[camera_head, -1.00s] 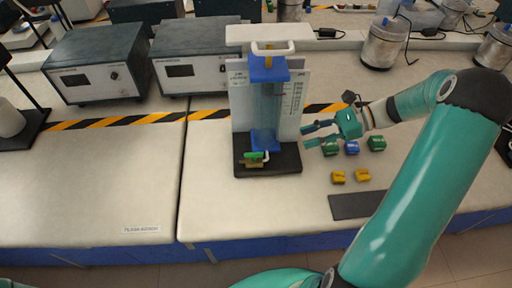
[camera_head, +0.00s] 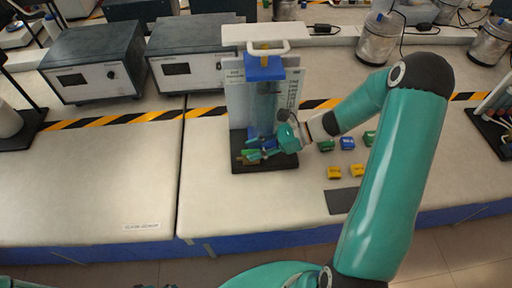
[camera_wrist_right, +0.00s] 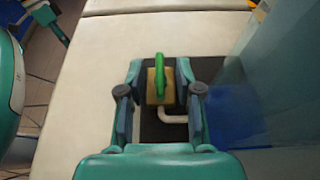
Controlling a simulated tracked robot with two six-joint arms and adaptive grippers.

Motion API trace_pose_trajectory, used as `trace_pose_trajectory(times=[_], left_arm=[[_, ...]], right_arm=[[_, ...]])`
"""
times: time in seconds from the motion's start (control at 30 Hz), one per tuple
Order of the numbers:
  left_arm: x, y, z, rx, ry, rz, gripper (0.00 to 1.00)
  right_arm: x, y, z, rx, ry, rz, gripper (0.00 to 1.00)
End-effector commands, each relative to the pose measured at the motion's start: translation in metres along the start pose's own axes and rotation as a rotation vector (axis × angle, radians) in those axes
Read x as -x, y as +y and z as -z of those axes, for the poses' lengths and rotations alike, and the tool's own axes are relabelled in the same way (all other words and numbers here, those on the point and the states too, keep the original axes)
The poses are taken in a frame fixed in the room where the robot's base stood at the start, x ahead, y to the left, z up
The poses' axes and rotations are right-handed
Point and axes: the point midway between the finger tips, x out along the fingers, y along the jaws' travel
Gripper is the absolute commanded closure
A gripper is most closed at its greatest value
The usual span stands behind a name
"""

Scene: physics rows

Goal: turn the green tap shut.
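The green tap (camera_head: 249,155) sits low at the front left of the apparatus with the blue-ended clear column (camera_head: 264,100), on a black base (camera_head: 281,163). In the right wrist view the green tap handle (camera_wrist_right: 160,76) stands over a brass-coloured body (camera_wrist_right: 152,92), with a white bent pipe (camera_wrist_right: 176,119) below it. My right gripper (camera_head: 256,149) is at the tap, and its fingers partly cover it in the head view. In the right wrist view its two fingers (camera_wrist_right: 161,78) are open on either side of the handle, with gaps visible. My left gripper is not in view.
Small green, blue and yellow blocks (camera_head: 334,172) lie right of the base, near a dark mat (camera_head: 341,201). Two grey instrument boxes (camera_head: 96,68) stand at the back left. The bench at the front left is clear apart from a label (camera_head: 141,227).

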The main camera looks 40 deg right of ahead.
Motion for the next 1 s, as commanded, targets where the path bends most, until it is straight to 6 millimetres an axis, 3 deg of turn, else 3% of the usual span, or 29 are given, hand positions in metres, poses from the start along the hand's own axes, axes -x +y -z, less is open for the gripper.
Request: trace_pose_trajectory(times=[0.17, 0.37, 0.77, 1.0], left_arm=[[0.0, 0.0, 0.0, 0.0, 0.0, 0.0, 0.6], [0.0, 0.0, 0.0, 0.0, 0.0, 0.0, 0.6], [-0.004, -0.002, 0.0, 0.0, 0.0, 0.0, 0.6], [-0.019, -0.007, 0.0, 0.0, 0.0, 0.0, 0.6]], right_arm=[[0.0, 0.0, 0.0, 0.0, 0.0, 0.0, 0.67], [0.0, 0.0, 0.0, 0.001, 0.0, -0.001, 1.0], [0.0, 0.001, 0.0, -0.007, -0.002, 0.023, 1.0], [-0.001, 0.002, 0.002, -0.047, -0.004, 0.122, 1.0]])
